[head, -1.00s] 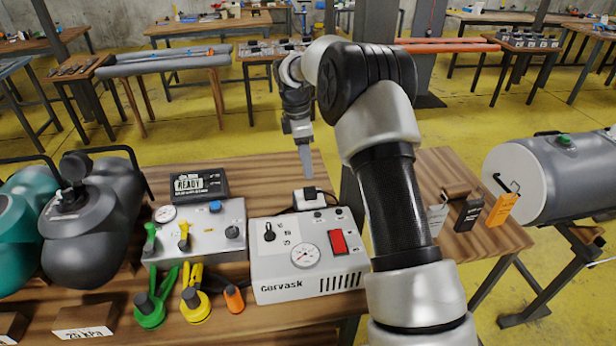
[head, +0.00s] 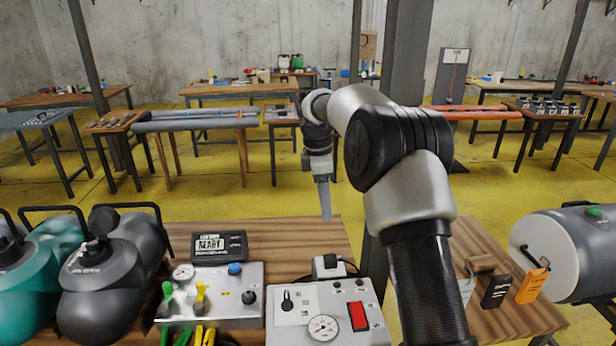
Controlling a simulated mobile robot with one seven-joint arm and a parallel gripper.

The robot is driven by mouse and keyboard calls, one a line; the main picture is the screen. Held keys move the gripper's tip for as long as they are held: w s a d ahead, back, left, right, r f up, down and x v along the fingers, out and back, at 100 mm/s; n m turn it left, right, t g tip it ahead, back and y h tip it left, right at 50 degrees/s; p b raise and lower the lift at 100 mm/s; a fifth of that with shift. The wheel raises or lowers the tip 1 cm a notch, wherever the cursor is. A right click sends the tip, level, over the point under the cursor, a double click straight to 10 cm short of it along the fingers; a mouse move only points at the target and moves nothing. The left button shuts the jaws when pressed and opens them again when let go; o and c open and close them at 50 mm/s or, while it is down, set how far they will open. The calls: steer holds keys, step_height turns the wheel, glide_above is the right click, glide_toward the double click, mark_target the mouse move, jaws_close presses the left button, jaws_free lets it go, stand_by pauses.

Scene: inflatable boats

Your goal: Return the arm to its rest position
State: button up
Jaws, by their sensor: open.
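My arm rises from the lower right of the head view and bends over at the top.
The white control box (head: 325,318) with a red switch stands below my gripper. Left of it are a grey valve panel (head: 215,292), a READY display (head: 218,246) and dark (head: 105,285) and teal (head: 30,290) containers.

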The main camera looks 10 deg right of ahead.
steer(key=s+d+r+m+t+p, duration=0.1)
steer(key=s+r+m+t+p, duration=0.15)
steer(key=s+r+m, duration=1.05)
steer(key=s+d+r+m+t+y+p, duration=0.1)
steer(key=s+m+t, duration=0.2)
steer(key=s, duration=2.1)
steer(key=shift+s+d+r+m, duration=0.2)
steer(key=shift+s+m, duration=0.05)
steer(key=shift+m, duration=0.55)
steer(key=shift+a, duration=0.1)
